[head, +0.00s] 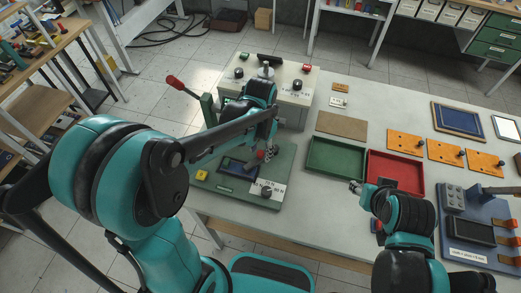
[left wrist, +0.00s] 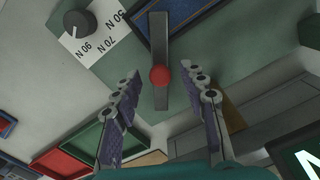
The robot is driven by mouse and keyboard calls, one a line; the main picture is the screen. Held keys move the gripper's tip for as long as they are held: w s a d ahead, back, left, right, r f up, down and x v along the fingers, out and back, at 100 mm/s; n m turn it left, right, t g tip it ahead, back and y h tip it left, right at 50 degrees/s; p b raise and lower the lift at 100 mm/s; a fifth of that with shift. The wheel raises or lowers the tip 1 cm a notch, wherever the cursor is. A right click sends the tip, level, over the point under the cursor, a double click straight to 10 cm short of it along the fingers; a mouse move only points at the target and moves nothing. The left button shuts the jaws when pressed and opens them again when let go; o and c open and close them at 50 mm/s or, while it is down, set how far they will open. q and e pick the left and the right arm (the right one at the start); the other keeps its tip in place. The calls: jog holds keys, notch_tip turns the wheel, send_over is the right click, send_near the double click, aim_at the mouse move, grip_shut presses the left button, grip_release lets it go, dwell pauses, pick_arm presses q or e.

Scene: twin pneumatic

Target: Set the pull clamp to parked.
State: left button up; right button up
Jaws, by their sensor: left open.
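A grey bar with a red ball knob (left wrist: 160,76) stands on the green panel (head: 284,168). I take it for the pull clamp's lever, but no label confirms this. In the left wrist view the knob lies between the spread fingers of my left gripper (left wrist: 160,95), with a gap on each side. In the head view the left gripper (head: 269,152) hangs over the panel, partly hidden by its own arm. My right gripper (head: 356,187) is near the red tray, and its fingers are too small to read.
The panel also carries a yellow button (head: 202,175), a dark screen (head: 238,167) and a dial (head: 266,191) with force marks. Behind it is a pale unit with a red-handled lever (head: 176,82) at its left. Green (head: 337,158) and red (head: 396,170) trays lie to the right.

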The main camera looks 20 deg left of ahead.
pick_arm(q)
grip_shut()
jog(key=m, duration=0.1)
jog(key=w+a+m, duration=0.1)
jog(key=m, duration=0.1)
jog(key=shift+w+a+m, duration=0.25)
jog(key=shift+a+m, duration=0.05)
jog(key=shift+m, duration=0.1)
jog(key=shift+w+a+m, duration=0.25)
jog(key=shift+w+m, duration=0.25)
jog(key=shift+m, duration=0.45)
jog(key=shift+w+a+m, duration=0.2)
jog(key=shift+w+m, duration=0.3)
jog(key=shift+m, duration=0.45)
